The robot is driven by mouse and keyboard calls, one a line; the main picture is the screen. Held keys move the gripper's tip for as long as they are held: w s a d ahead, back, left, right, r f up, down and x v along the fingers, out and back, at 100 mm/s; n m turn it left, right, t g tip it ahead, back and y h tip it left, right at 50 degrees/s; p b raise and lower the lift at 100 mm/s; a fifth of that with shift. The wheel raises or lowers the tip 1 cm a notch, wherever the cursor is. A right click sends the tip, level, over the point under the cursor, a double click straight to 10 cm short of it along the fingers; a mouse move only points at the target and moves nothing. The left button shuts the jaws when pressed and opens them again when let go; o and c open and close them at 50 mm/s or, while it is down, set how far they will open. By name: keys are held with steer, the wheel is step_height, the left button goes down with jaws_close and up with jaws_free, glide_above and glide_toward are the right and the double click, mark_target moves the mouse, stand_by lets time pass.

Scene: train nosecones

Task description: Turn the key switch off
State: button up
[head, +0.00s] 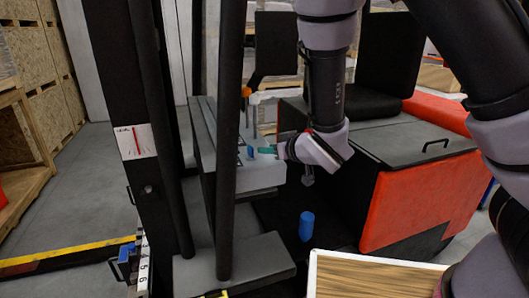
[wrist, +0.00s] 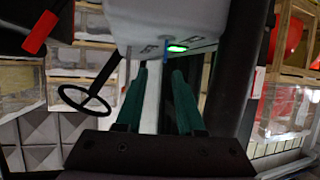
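A pale grey control console (head: 262,174) stands left of my arm, with small levers and controls on top. A small blue piece (head: 251,152) shows on it near my fingertips; I cannot tell for sure whether it is the key switch.
Dark upright posts (head: 227,130) stand left of the console. A red-and-black seat housing (head: 420,195) is to the right, and a blue cylinder (head: 306,226) stands low in front. A black steering wheel (wrist: 84,100) is left of the fingers in the wrist view.

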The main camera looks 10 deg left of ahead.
mark_target(253, 148)
steer(key=x, duration=1)
steer(key=shift+s+a, duration=0.15)
steer(key=shift+a, duration=0.4)
jaws_close()
